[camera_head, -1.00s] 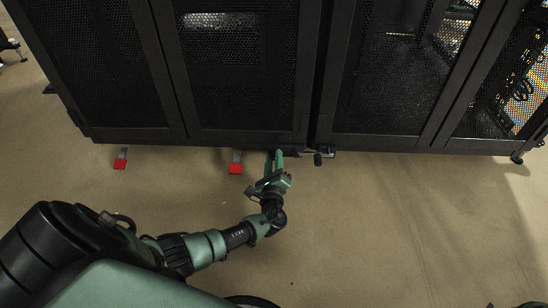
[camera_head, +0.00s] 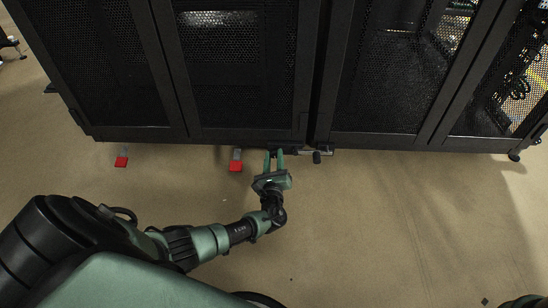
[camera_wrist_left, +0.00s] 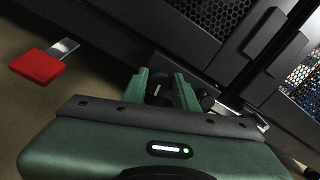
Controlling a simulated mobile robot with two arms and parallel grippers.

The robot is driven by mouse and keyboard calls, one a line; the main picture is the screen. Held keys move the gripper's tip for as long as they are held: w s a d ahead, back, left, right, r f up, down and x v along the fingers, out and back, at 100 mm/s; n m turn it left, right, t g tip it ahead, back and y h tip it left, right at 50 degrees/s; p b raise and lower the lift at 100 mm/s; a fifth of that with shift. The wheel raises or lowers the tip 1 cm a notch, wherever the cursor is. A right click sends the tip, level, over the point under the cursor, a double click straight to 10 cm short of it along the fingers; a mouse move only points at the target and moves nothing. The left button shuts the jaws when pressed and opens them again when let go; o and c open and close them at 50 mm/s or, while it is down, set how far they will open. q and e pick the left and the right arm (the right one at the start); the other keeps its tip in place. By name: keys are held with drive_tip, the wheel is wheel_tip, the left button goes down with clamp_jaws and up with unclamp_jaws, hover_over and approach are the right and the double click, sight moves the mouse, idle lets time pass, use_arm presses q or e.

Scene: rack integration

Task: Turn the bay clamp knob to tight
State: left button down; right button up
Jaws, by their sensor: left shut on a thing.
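The clamp knob (camera_wrist_left: 160,91) is a small dark knob with a pale mark, low at the cabinet's bottom edge, seen between my fingers in the left wrist view. My left gripper (camera_head: 274,156) reaches the base of the black rack cabinet (camera_head: 235,136). Its two green fingers (camera_wrist_left: 163,88) stand on either side of the knob and are shut on it. In the head view the knob is mostly hidden by the fingers and the cabinet edge. My right gripper is not in view.
Red-ended metal tabs stick out below the cabinet, one (camera_head: 236,166) just left of my gripper and another (camera_head: 121,161) farther left. A metal bar with a black grip (camera_head: 317,157) lies just right, near the gap between cabinets.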

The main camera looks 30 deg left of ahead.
use_arm(q)
drive_tip(key=shift+f, duration=0.1)
drive_tip(key=c, duration=1.1)
unclamp_jaws()
drive_tip(key=shift+s, duration=0.1)
drive_tip(key=shift+s+d+p, duration=0.25)
drive_tip(key=shift+s+p, duration=0.05)
drive_tip(key=shift+p, duration=0.05)
drive_tip(key=p+v, duration=0.3)
drive_tip(key=v, duration=0.4)
